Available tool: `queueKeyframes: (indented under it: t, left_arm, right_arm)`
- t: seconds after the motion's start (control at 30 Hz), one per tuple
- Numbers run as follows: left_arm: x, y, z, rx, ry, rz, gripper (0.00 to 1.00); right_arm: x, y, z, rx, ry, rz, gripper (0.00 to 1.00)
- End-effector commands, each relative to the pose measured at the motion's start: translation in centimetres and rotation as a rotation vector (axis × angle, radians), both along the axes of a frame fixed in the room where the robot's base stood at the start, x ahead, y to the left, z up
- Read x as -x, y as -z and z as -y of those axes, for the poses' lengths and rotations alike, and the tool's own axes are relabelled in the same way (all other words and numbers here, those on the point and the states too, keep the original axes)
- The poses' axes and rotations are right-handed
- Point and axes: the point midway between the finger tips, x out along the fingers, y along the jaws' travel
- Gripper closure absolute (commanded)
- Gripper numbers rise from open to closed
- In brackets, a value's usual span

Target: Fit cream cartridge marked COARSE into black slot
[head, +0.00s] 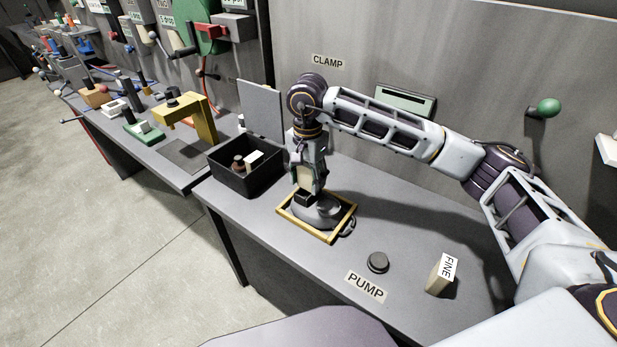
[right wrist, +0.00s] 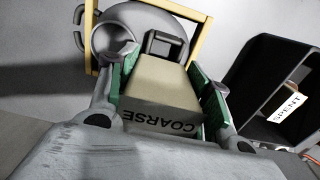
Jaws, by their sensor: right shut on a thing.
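My right gripper (head: 307,186) is shut on the cream cartridge (head: 304,175), with the fingers on both sides of it. In the right wrist view the cartridge (right wrist: 160,85) reads COARSE, upside down in the picture, between green finger pads. The black slot (right wrist: 165,44) is a square-rimmed opening on the rounded grey housing (head: 325,212), inside a yellow frame on the bench. The cartridge's far end is right by the slot; I cannot tell whether it touches or has entered. My left gripper is not in view.
A black bin (head: 245,178) marked SPENT in the wrist view stands left of the housing, with small items inside. A cream block (head: 440,277) marked FINE and a dark round button (head: 378,262) by the PUMP label (head: 366,287) are on the bench, right of the frame.

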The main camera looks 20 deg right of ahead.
Motion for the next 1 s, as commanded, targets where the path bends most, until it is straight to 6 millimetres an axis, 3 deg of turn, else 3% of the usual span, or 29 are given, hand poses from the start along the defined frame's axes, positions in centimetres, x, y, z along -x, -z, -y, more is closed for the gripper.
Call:
queueKeyframes:
  t: [0.03,1.0]
  left_arm:
    - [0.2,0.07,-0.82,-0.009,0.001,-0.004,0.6]
    - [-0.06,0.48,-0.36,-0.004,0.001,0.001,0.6]
  right_arm:
    - [0.0,0.04,-0.01,0.0,0.0,0.0,0.75]
    - [0.04,0.58,-0.02,0.0,0.0,-0.001,0.75]
